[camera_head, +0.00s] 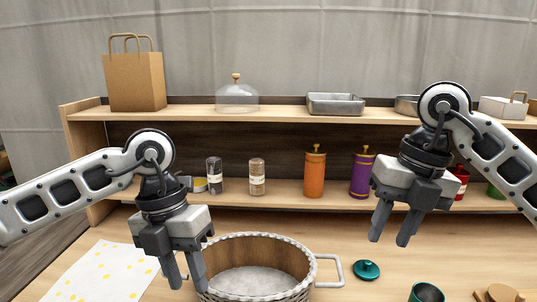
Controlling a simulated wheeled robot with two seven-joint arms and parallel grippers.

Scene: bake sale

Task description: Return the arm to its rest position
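My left gripper (184,274) hangs fingers down at the left rim of a round woven basket (308,284). Its two fingers look a little apart with nothing visible between them; the tips overlap the basket's rim in the picture, and I cannot tell if they touch it. My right gripper (391,234) points down above the right part of the table, in front of the shelf. Its fingers are slightly apart and hold nothing.
A teal lid (366,270) and a green cup (426,293) stand right of the basket. A dotted cloth (95,272) lies at left. The shelf holds a paper bag (134,82), glass dome (237,96), metal pan (335,104), jars (258,178), orange (315,175) and purple (361,175) canisters.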

